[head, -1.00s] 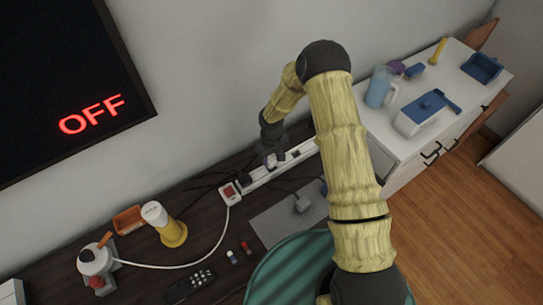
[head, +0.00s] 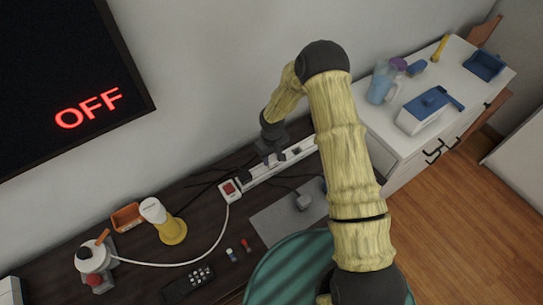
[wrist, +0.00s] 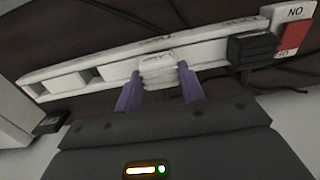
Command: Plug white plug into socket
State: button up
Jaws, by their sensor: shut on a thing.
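The white power strip (head: 262,177) lies along the wall on the dark tabletop. It spans the wrist view (wrist: 100,68), with open sockets to the left. My gripper (wrist: 160,82) has purple fingers and is shut on the white plug (wrist: 158,68). The plug is at the strip's face, around its middle in the wrist view; I cannot tell how deep it sits. In the head view my gripper (head: 268,160) is over the strip, and the plug is mostly hidden there. The screen (head: 60,80) reads OFF.
A black plug (wrist: 252,49) sits in the strip beside the red switch (wrist: 294,36). A grey plug (head: 303,202) lies on a grey mat (head: 270,222). Cables run behind the strip. A yellow-and-white bottle (head: 163,222) and a remote (head: 188,285) are on the left.

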aim_at(272, 159)
jog(key=shift+f, duration=0.4)
jog(key=o, duration=1.1)
jog(key=shift+c, duration=0.2)
jog(key=shift+r, duration=0.1)
notch_tip(272, 159, up, 17)
jog(key=b, duration=0.3)
jog(key=shift+r, duration=0.2)
jog(key=shift+d, duration=0.1)
jog(key=s+d+r+m+t, duration=0.1)
jog(key=s+d+r+m, duration=0.2)
jog(key=s+d, duration=0.4)
jog(key=s+d+r+m+t, duration=0.1)
jog(key=s+d+r+m, duration=0.2)
jog(key=s+d+r, duration=0.3)
jog(key=s+d, duration=0.2)
jog(key=s, duration=0.3)
jog(key=shift+s+m+t, duration=0.3)
jog(key=shift+s+m, duration=0.1)
